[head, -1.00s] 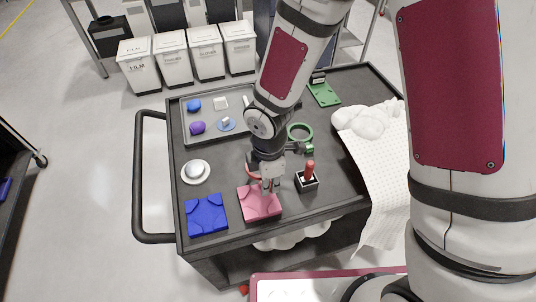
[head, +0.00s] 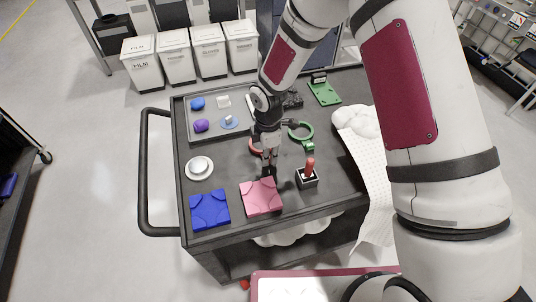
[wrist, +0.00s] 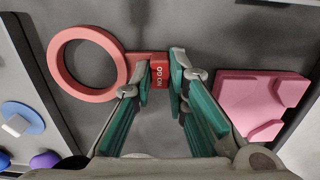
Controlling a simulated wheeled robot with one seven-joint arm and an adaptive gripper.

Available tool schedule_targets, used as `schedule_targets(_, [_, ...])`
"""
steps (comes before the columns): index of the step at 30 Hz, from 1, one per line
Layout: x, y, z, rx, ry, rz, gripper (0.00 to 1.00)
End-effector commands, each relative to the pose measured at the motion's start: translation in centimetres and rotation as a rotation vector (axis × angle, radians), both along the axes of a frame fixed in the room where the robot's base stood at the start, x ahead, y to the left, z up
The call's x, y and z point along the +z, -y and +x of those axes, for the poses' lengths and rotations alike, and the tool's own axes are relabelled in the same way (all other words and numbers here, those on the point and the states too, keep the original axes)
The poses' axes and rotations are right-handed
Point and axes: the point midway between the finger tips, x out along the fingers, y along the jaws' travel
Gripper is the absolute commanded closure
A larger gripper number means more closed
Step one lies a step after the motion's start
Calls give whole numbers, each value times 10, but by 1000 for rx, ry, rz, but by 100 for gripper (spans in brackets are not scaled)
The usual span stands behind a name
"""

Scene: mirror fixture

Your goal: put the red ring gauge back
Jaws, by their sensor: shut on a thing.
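The red ring gauge has an open ring (wrist: 87,64) and a short flat handle with a white-lettered label. My gripper (wrist: 160,76) is shut on that handle, a finger on each side. The ring sticks out to the left in the wrist view. In the head view part of the red ring (head: 254,147) shows left of my gripper (head: 268,168), the rest hidden behind it. I cannot tell how far the gauge is above the cart top. A green ring gauge (head: 306,138) is to the right, farther back.
A pink block (head: 262,197) and blue block (head: 209,210) lie at the cart's front. A black holder with a red peg (head: 308,178) stands right. A white dish (head: 199,168), a grey tray (head: 213,137) and a white cloth (head: 378,215) surround the work area.

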Motion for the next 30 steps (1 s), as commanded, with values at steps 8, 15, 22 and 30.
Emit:
schedule_targets(8, [-1, 0, 0, 0, 1, 0, 100])
schedule_targets(15, [-3, 0, 0, 0, 0, 0, 65])
schedule_targets(22, [-3, 0, 0, 0, 0, 0, 65])
schedule_targets(30, [20, 0, 2, -2, 4, 2, 65])
